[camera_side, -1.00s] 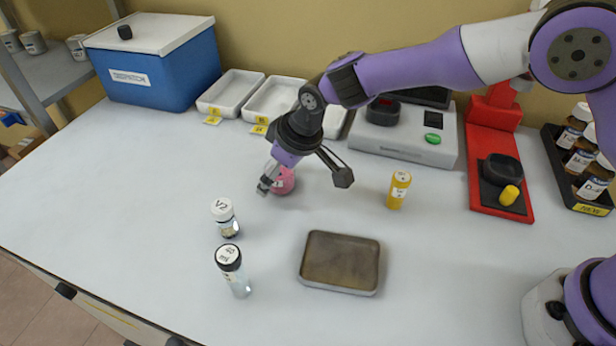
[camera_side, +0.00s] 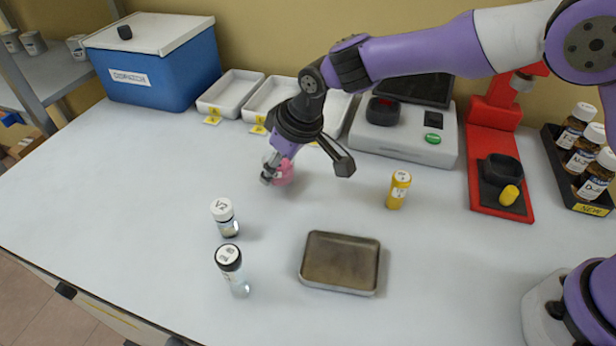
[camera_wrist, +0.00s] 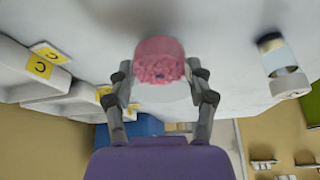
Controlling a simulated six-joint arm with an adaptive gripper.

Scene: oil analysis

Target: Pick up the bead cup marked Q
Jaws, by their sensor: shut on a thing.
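The bead cup (camera_side: 285,173) is small and full of pink beads. It also shows in the wrist view (camera_wrist: 160,60), between my fingertips. My gripper (camera_side: 276,170) is shut on the cup, and its two fingers (camera_wrist: 162,82) press on either side of it. In the side view the cup appears slightly above the table, partly hidden by my gripper. I cannot read a Q on it in these frames.
A vial marked V2 (camera_side: 225,217) and a black-capped vial (camera_side: 232,270) stand in front of the cup. A brown tray (camera_side: 340,288) and a yellow container (camera_side: 398,190) are to the right. White trays (camera_side: 230,93) and a blue box (camera_side: 160,75) stand behind.

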